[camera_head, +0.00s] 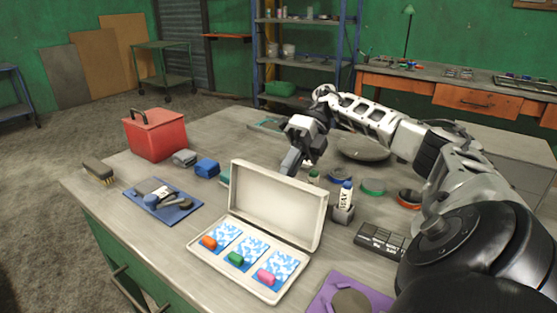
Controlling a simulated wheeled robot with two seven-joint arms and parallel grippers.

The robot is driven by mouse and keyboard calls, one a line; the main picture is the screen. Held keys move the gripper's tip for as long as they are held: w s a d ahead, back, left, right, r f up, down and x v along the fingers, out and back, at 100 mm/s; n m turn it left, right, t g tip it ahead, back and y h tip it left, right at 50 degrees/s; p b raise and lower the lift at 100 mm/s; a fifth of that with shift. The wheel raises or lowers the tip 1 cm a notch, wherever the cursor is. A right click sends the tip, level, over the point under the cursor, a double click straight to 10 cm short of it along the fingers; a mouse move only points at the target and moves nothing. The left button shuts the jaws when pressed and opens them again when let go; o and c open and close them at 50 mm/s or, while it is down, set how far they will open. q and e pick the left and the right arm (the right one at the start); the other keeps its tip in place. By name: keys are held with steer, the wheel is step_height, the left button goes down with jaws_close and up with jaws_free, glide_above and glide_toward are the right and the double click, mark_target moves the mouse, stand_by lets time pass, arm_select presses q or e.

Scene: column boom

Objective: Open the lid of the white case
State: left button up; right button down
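The white case (234,270) lies on the table with its lid (277,204) standing up, tilted slightly back, so the case is open. Inside the case lie patterned blue-and-white cards and an orange, a green and a pink piece. My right arm comes in from the right. Its gripper (292,162) is just behind the upper edge of the lid, pointing down; the fingertips are small and partly hidden by the lid, and I cannot tell whether they touch it. My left gripper is not in view.
A red toolbox (155,134) stands at the back left. A blue mat (164,208) with tools and a brush (98,172) lie left of the case. A white bottle (346,196) in a holder, a dark keypad-like box (380,240) and a purple mat (327,296) are at right.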

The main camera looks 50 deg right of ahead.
steer(key=shift+s+a+f, duration=0.1)
steer(key=shift+a+f, duration=0.1)
steer(key=shift+f, duration=0.3)
steer(key=c, duration=1.6)
jaws_free()
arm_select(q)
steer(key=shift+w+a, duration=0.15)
arm_select(e)
steer(key=shift+o, duration=0.5)
steer(key=shift+r, duration=0.15)
